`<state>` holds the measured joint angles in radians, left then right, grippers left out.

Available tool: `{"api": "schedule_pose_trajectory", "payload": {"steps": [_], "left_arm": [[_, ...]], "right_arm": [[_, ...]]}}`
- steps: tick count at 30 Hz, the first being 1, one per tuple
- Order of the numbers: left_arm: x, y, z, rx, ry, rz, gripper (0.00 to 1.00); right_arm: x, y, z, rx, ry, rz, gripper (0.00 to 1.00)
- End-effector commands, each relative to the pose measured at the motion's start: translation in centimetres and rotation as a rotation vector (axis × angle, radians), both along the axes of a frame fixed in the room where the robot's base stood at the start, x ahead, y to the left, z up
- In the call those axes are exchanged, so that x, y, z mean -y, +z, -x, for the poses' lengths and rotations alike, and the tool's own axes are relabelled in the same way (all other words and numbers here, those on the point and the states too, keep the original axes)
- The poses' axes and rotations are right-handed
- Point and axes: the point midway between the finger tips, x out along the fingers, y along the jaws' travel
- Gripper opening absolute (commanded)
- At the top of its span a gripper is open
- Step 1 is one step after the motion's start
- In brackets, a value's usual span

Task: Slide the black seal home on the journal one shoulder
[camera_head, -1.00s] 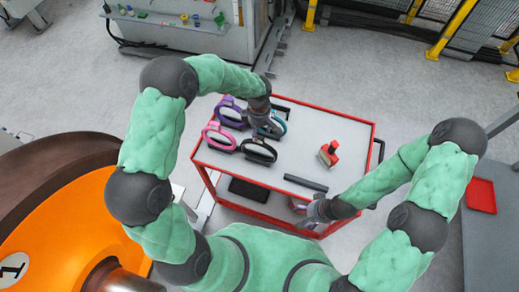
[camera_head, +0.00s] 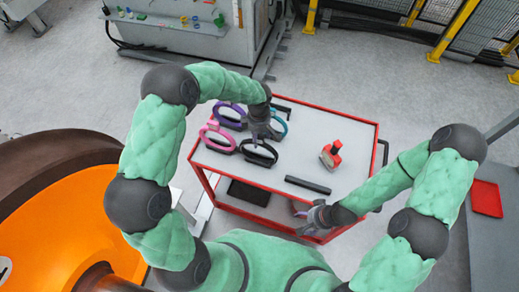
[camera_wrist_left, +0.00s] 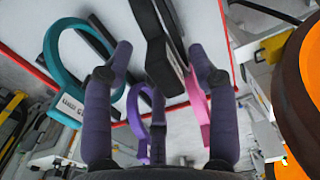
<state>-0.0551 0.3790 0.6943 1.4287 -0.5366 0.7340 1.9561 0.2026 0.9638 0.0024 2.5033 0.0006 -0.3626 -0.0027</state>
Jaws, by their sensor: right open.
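The black seal (camera_head: 260,158) lies on the cart top, a ring with a small tag. My left gripper (camera_head: 262,131) is above its back edge. In the left wrist view the black seal (camera_wrist_left: 151,35) shows between the spread fingers of my open left gripper (camera_wrist_left: 160,55); I cannot tell whether they touch it. My right gripper (camera_head: 306,217) is open and empty at the cart's front edge. The orange and brown wheel (camera_head: 60,225) stands at the lower left. A dark shaft end (camera_head: 105,278) shows at its middle; the journal shoulder cannot be made out.
Purple (camera_head: 226,110), pink (camera_head: 212,138) and teal (camera_head: 283,122) rings lie close around the black one. A red-topped block (camera_head: 330,155) and a dark bar (camera_head: 307,185) lie on the red-rimmed cart (camera_head: 352,132). The cart's right part is mostly clear.

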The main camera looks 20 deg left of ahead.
Motion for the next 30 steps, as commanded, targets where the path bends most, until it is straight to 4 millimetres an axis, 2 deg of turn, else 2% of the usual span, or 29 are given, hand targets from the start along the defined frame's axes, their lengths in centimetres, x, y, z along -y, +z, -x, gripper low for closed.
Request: {"api": "schedule_pose_trajectory", "payload": {"steps": [1,6,16,30], "left_arm": [[0.0,0.0,0.0,0.000,0.000,0.000,0.47],[0.0,0.0,0.0,0.000,0.000,0.000,0.00],[0.0,0.5,0.0,0.001,0.000,0.000,0.00],[0.0,3.3,0.0,0.001,0.000,0.000,0.00]], "right_arm": [[0.0,0.0,0.0,0.000,0.000,0.000,0.71],[0.0,0.0,0.0,0.000,0.000,0.000,0.71],[0.0,0.2,0.0,0.000,0.000,0.000,0.71],[0.0,1.4,0.0,0.000,0.000,0.000,0.71]]}}
